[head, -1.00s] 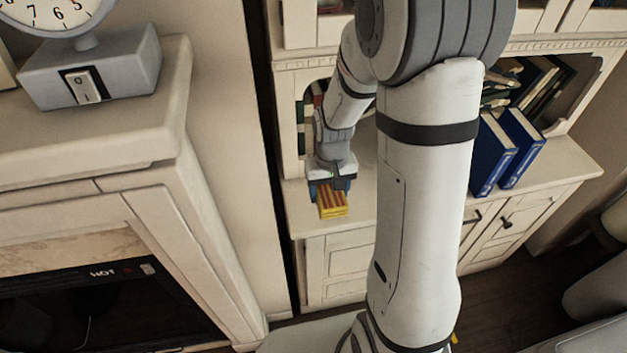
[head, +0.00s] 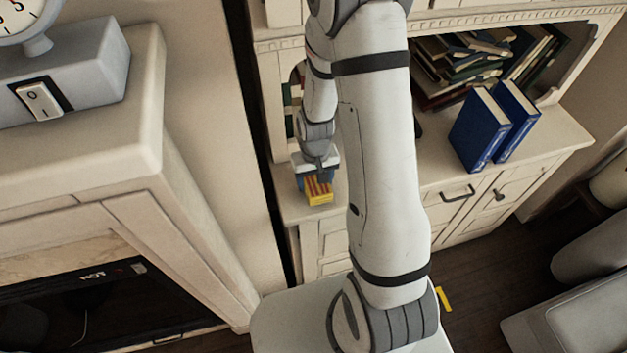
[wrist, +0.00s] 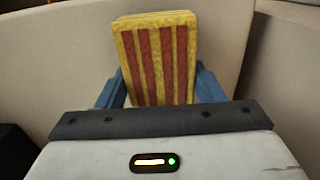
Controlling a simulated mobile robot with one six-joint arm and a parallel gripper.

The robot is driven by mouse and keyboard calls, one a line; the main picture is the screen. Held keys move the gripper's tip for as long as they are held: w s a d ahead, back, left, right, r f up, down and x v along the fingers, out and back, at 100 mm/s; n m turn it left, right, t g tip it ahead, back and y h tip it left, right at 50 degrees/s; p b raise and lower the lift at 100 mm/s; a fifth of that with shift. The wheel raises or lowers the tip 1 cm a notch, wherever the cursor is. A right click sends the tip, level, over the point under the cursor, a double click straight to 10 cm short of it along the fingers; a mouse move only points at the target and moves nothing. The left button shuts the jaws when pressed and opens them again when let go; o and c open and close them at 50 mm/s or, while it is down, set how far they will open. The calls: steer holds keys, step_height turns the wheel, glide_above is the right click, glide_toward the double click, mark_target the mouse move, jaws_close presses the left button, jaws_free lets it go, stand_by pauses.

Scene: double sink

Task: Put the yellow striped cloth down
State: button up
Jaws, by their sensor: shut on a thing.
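The yellow cloth with red stripes (head: 319,191) looks like a folded, block-shaped bundle. It is in my gripper (head: 315,182), at the left end of the cabinet's counter in the head view. In the wrist view the cloth (wrist: 160,60) stands out between the two blue fingers (wrist: 160,92), which are shut on it from both sides. The cloth's lower part is hidden behind the gripper body. I cannot tell whether the cloth touches the counter.
The cream cabinet (head: 445,200) has a counter with two blue books (head: 492,125) standing on it at right. Books lie in the shelf behind. A cream mantel (head: 90,150) with a grey scale (head: 75,75) stands at left. Grey seats (head: 575,300) are at lower right.

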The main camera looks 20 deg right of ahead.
steer(key=shift+f, duration=0.55)
steer(key=shift+f, duration=0.25)
steer(key=o, duration=1)
steer(key=shift+r, duration=0.1)
steer(key=shift+r, duration=0.1)
